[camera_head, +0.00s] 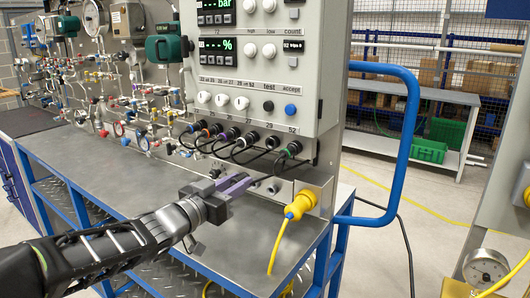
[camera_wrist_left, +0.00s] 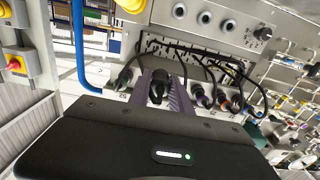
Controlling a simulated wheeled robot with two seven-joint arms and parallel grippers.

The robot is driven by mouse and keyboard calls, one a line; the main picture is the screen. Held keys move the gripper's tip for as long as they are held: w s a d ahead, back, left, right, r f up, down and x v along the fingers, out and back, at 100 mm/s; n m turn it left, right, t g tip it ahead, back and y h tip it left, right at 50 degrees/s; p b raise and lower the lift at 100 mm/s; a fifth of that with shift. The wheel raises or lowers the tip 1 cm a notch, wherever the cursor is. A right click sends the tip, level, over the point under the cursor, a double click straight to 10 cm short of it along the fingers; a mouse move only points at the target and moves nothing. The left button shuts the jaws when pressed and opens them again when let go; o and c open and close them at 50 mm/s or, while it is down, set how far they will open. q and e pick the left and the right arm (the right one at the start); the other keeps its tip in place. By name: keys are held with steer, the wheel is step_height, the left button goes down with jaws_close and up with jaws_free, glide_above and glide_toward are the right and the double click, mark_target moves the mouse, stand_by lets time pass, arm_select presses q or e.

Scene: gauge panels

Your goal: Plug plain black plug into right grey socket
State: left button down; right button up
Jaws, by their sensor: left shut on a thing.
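My left gripper (camera_head: 240,182) reaches in from the left over the metal bench, its purple fingers just left of the grey sockets. The left wrist view shows the gripper (camera_wrist_left: 160,90) shut on the plain black plug (camera_wrist_left: 157,88), held between the fingers. In the head view the fingers largely hide this plug. The right grey socket (camera_head: 273,189) is on the low plate under the panel, empty as far as I can see. It also shows in the left wrist view (camera_wrist_left: 179,12). The plug and this socket look apart. My right gripper is not in view.
Several black plugs with coloured rings (camera_head: 214,130) sit along the panel's lower edge, their cables looping below. A yellow plug (camera_head: 297,206) with a yellow cable is right of the sockets. A blue rail (camera_head: 408,130) stands at the right. The bench top (camera_head: 110,180) is mostly bare.

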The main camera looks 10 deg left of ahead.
arm_select(q)
steer(key=shift+w+a+f+b, duration=0.1)
steer(key=shift+a+f+b, duration=0.05)
steer(key=shift+f+b, duration=0.65)
steer(key=shift+w+a+f+b, duration=0.1)
steer(key=shift+a+f+b, duration=0.1)
steer(key=shift+f+b, duration=0.6)
steer(key=shift+a+f+b, duration=0.15)
steer(key=shift+f+b, duration=0.25)
steer(key=shift+f, duration=0.8)
steer(key=f+b, duration=0.1)
steer(key=f, duration=0.1)
steer(key=f+b, duration=0.1)
steer(key=a+f+b, duration=0.1)
steer(key=f+b, duration=0.1)
steer(key=shift+w+f, duration=0.2)
steer(key=shift+f, duration=0.15)
steer(key=p, duration=0.6)
